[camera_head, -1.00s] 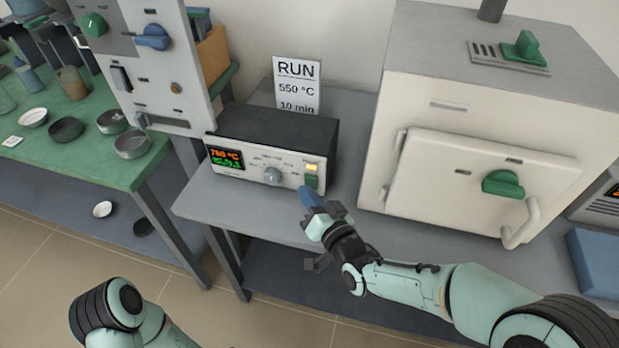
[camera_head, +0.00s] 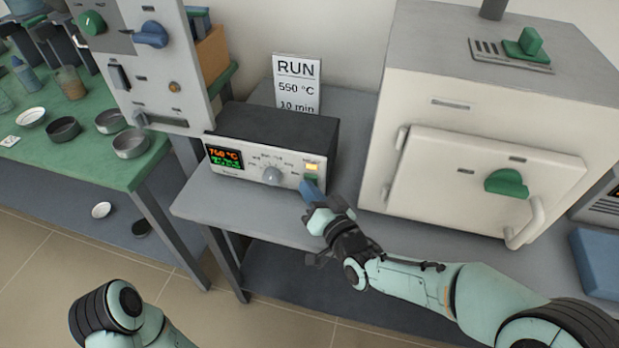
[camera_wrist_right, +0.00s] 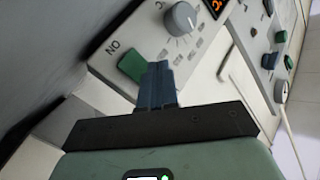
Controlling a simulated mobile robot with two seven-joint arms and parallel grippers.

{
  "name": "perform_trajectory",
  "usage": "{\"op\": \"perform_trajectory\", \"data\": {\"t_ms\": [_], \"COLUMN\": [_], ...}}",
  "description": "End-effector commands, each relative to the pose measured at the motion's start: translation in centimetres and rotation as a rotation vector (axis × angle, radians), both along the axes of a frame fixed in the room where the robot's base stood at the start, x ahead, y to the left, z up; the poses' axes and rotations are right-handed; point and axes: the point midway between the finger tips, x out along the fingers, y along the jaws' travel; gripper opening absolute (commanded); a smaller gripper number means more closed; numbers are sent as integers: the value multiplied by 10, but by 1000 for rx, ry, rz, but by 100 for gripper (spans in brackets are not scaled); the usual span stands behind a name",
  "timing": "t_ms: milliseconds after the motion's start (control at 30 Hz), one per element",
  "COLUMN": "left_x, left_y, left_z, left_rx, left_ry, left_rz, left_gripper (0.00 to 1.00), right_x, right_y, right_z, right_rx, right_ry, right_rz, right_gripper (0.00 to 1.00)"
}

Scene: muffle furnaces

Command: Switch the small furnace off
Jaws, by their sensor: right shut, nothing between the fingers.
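The grey control box (camera_head: 228,148) stands on the grey bench, with a lit display (camera_head: 224,157) reading about 760 °C. Its front has a round grey knob (camera_head: 272,175), a lit yellow lamp (camera_head: 311,167) and a green switch (camera_head: 310,178) below the lamp. The switch also shows in the right wrist view (camera_wrist_right: 132,66), beside an ON label. My right gripper (camera_head: 309,188) is shut and empty, its blue fingertips at the switch and hiding part of it. I cannot tell whether they touch. A cream furnace (camera_head: 440,105) with a closed door stands to the right. My left gripper is out of view.
A green table (camera_head: 85,170) with several dishes is at far left. The bench front is clear left of my right arm.

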Motion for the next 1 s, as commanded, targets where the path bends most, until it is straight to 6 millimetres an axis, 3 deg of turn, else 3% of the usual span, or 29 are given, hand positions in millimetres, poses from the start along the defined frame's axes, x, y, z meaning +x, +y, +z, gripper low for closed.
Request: {"op": "perform_trajectory", "data": {"t_ms": [567,1000], "left_x": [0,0], "left_y": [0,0], "left_z": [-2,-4], "left_rx": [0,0], "left_ry": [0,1], "left_rz": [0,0], "left_gripper": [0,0], "right_x": [2,-12], "right_y": [-1,4], "right_z": [0,-1], "right_rx": [0,0], "right_ry": [0,0], "right_rz": [0,0], "right_gripper": [0,0]}}
